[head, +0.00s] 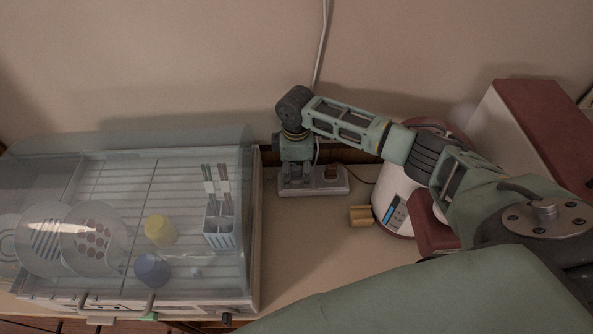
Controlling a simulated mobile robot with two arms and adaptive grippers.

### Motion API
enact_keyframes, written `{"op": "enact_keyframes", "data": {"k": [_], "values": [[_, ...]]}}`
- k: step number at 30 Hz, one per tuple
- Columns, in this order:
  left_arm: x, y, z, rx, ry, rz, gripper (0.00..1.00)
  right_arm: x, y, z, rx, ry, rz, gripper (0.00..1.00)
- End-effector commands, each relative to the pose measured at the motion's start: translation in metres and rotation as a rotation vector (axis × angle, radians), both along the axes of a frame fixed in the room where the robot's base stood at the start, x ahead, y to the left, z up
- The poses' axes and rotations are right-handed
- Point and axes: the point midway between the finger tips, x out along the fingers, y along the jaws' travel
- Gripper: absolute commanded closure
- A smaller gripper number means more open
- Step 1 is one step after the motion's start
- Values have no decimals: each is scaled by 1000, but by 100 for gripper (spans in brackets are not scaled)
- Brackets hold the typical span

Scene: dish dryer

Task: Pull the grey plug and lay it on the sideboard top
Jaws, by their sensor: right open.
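My right gripper (297,177) points down over the left part of the power strip (341,187), at the back of the sideboard top (300,240) near the wall. Its jaws are open, with the fingertips low at the strip. I cannot make out the grey plug clearly; the gripper covers that part of the strip. A pale cable (323,35) comes down the wall and passes behind my right arm; a short light piece shows beside the gripper. A brown plug (331,172) sits at the strip's right end with a dark cord. My left gripper is out of view.
A dish dryer (254,250) with a clear cover, plates, cups and a cutlery holder fills the left. The sideboard top in front of the strip is clear.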

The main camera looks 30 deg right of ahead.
Motion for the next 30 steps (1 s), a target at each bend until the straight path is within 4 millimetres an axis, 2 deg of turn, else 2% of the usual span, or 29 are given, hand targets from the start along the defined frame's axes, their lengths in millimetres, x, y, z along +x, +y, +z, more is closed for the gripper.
{"op": "enact_keyframes", "data": {"k": [21, 30], "values": [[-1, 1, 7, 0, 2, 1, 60, 0, 0, 0, 0, 0, 0, 53], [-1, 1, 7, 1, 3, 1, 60, 0, 0, 0, 0, 0, 0, 78]]}}
